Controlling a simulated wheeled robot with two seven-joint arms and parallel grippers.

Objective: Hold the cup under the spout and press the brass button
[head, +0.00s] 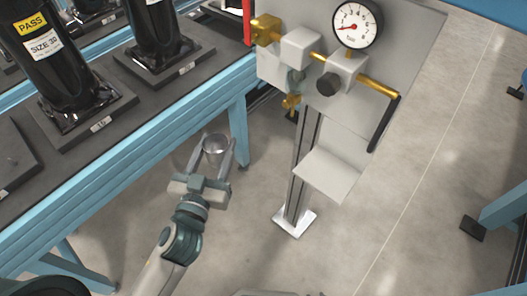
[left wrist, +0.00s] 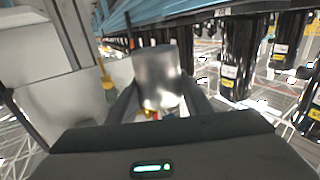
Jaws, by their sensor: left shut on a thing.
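My left gripper (head: 217,152) is shut on a metal cup (head: 215,143), which is upright with its open top showing. The cup also shows between the fingers in the left wrist view (left wrist: 160,76). A small brass piece (head: 291,102) hangs low on the filter unit of the stand, above and to the right of the cup. It shows in the left wrist view (left wrist: 107,74), left of the cup. The cup is apart from it. I cannot tell spout from button at this size. My right gripper is not in view.
The stand carries a pressure gauge (head: 357,24), a black knob (head: 329,84) and a grey shelf (head: 328,174). The floor between bench and stand is clear.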

